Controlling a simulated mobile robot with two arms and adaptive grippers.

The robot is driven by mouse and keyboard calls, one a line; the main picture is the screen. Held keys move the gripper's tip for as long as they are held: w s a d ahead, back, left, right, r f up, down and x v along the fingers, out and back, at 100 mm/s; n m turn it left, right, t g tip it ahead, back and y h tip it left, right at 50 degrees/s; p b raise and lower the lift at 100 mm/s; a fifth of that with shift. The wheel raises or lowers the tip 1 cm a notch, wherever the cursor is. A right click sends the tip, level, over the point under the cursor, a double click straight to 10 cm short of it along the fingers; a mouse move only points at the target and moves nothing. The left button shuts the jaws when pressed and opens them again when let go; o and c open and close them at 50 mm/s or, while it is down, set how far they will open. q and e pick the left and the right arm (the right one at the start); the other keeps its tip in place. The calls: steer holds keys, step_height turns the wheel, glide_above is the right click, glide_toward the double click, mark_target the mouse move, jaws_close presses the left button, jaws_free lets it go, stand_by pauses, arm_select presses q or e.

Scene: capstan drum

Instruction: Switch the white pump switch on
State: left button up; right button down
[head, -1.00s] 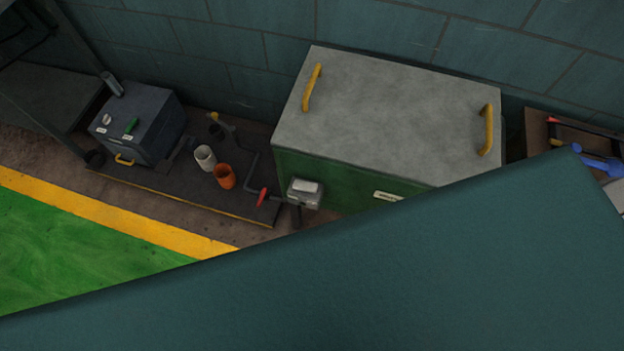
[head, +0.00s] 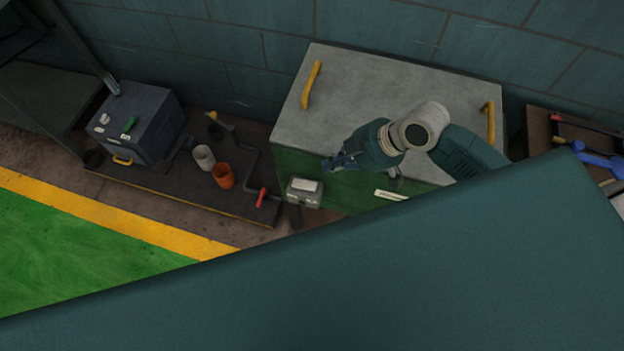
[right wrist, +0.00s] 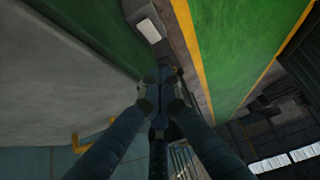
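A white rocker switch (head: 305,185) sits on top of a small grey box (head: 303,199) at the front left corner of the green cabinet. Small labels on the box are too small to read. In the right wrist view the white switch (right wrist: 148,30) shows above the fingertips. My right gripper (head: 332,163) is just above and to the right of the switch in the head view, apart from it. Its fingers (right wrist: 160,75) meet at the tips and hold nothing. My left gripper is not in view.
The green cabinet (head: 330,177) with a grey lid and yellow handles stands beneath my right arm. A red-handled pipe (head: 261,197), an orange cup (head: 223,176) and a white cup (head: 204,157) stand left of the switch. A dark box (head: 150,130) carries a green knob and a white knob.

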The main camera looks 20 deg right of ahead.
glide_above(303, 185)
steer(key=s+d, duration=0.1)
steer(key=d, duration=0.1)
steer(key=f, duration=0.8)
steer(key=shift+a+p, duration=0.2)
steer(key=shift+p, duration=0.2)
steer(key=f, duration=0.3)
steer(key=shift+s+d+f, duration=0.2)
steer(key=shift+d, duration=0.05)
steer(key=shift+d+f, duration=0.1)
steer(key=shift+f, duration=0.3)
